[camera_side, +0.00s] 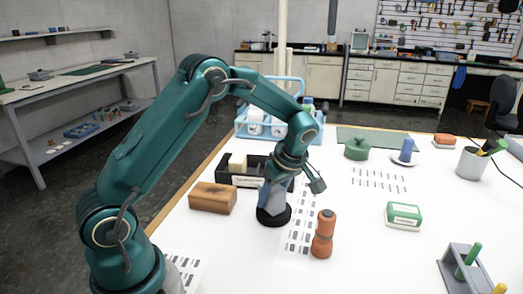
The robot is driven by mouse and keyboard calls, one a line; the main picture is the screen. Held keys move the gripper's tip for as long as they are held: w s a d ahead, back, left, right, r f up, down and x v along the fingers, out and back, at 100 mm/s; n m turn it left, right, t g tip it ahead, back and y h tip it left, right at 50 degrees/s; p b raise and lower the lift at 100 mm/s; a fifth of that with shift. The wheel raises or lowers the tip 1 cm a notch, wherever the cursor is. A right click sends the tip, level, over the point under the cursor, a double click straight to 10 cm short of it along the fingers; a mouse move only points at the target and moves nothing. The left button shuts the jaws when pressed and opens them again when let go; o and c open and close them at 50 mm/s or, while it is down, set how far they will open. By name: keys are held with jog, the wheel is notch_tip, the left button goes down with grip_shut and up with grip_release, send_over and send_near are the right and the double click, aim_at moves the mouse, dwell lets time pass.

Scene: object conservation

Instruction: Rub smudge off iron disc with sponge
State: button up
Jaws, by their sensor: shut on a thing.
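A black round disc (274,218), which looks like the iron disc, lies on the white table in front of the black tray. My gripper (272,200) points down over the disc. It is shut on a small piece that looks like the sponge. The fingers and wrist hide most of this piece, and I cannot tell whether it touches the disc. No smudge can be made out on the visible rim.
A black tray (248,181) with pale blocks and a brown block (212,198) stand close on the left. An orange-brown bottle (323,235) stands close on the right. A green-and-white box (402,215) is farther right. A blue caddy (242,130) stands behind.

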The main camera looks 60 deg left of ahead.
jog(key=shift+w+d+f, duration=0.1)
jog(key=shift+w+d, duration=0.1)
jog(key=shift+d, duration=0.1)
jog(key=shift+r, duration=1.55)
jog(key=shift+r, duration=0.1)
jog(key=shift+r, duration=1.95)
